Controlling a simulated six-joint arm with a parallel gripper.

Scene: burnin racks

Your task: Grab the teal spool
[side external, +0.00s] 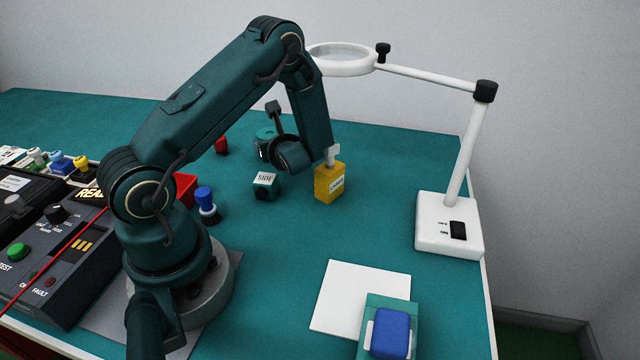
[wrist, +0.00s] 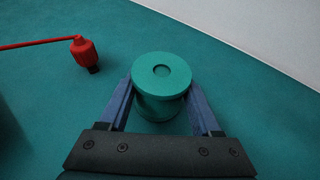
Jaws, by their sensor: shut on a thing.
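The teal spool (wrist: 161,72) stands upright in the middle of the wrist view, with a round flanged top and a small hole at its centre. My gripper (wrist: 160,98) has its two blue fingers shut on it, one on each side. In the side external view the spool (side external: 264,134) shows partly behind my wrist, near the back of the bench. The fingertips are mostly hidden there. Its underside is hidden, so I cannot tell whether it still touches the bench.
A red plug (wrist: 85,53) with a red lead lies left of the spool. A white magnifier lamp (side external: 446,226) stands right. Bench right of the spool is clear.

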